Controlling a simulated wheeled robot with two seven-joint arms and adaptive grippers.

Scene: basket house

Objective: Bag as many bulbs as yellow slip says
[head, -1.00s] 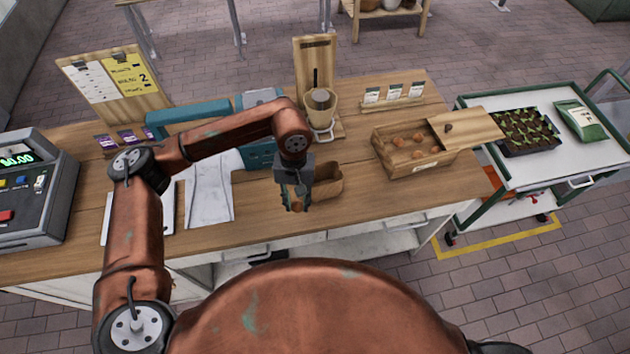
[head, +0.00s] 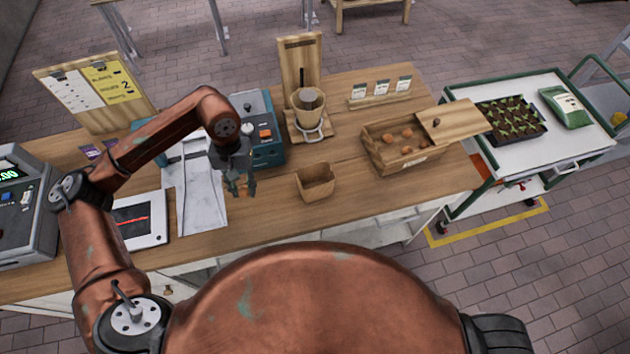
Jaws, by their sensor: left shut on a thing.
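The yellow slip (head: 112,82) is clipped to an upright board at the left and shows a 2. A wooden crate (head: 397,163) at the right holds several brown bulbs (head: 407,132), its lid slid partly aside. An open brown paper bag (head: 316,182) stands upright on the counter; I cannot see what is inside. My left gripper (head: 240,190) is left of the bag and apart from it, above the counter. It is shut on a small brown thing, seemingly a bulb (head: 249,202), mostly hidden by the fingers. My right gripper is out of view.
A teal machine (head: 259,130) and a scoop-like pot on a wooden stand (head: 308,101) are behind the bag. A register (head: 20,205) and a tablet (head: 139,220) are at left. A cart with seedlings (head: 512,120) stands right. Counter between bag and crate is clear.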

